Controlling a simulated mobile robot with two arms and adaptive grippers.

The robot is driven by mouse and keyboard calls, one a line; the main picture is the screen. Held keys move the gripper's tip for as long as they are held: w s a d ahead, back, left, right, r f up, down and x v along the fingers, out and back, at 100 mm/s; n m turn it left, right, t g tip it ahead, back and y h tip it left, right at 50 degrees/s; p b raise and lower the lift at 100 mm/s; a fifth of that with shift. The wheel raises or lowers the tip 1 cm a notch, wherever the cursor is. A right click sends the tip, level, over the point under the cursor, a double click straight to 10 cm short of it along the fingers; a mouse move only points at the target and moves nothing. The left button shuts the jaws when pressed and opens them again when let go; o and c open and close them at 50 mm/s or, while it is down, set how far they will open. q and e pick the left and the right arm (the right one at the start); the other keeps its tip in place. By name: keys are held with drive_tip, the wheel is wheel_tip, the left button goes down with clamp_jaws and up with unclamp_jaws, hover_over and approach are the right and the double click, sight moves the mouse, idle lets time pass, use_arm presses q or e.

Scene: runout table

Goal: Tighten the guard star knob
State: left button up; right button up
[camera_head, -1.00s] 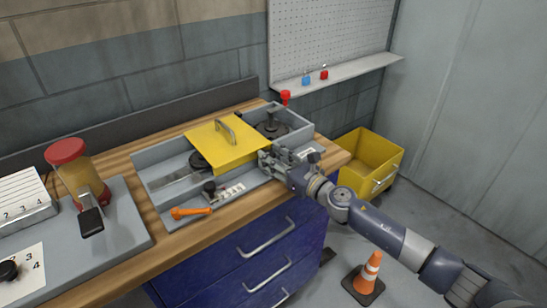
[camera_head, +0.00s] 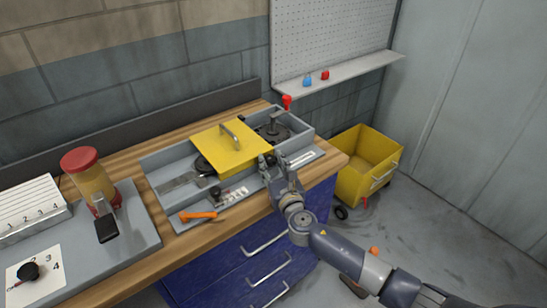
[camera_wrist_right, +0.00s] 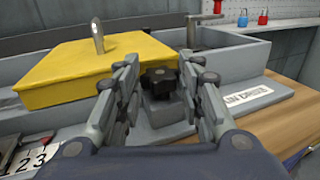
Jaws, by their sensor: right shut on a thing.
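The dark star knob (camera_wrist_right: 158,80) sits on a grey block in front of the yellow guard (camera_head: 222,160), which has a metal handle on top. The guard also shows in the right wrist view (camera_wrist_right: 60,75). My right gripper (camera_head: 272,163) is at the front edge of the grey housing, beside the guard's right end. In the right wrist view its two fingers (camera_wrist_right: 160,75) stand on either side of the knob and are shut on it. In the head view the gripper mostly hides the knob. My left gripper is not in view.
An orange-handled tool (camera_head: 198,216) and a small black knob (camera_head: 215,192) lie at the housing's front left. A red-lidded jar (camera_head: 88,178) stands farther left. A yellow bin (camera_head: 352,180) is on the floor to the right. My arm partly hides an orange cone (camera_head: 373,250).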

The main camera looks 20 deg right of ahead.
drive_tip(key=shift+a+m+h, duration=0.15)
drive_tip(key=shift+m+h, duration=0.45)
drive_tip(key=shift+h, duration=0.7)
drive_tip(key=o, duration=1.1)
drive_tip(key=shift+c, duration=0.2)
drive_tip(key=s+a, duration=0.1)
drive_tip(key=s, duration=1.1)
drive_tip(key=shift+a, duration=0.25)
drive_tip(key=shift+w, duration=0.1)
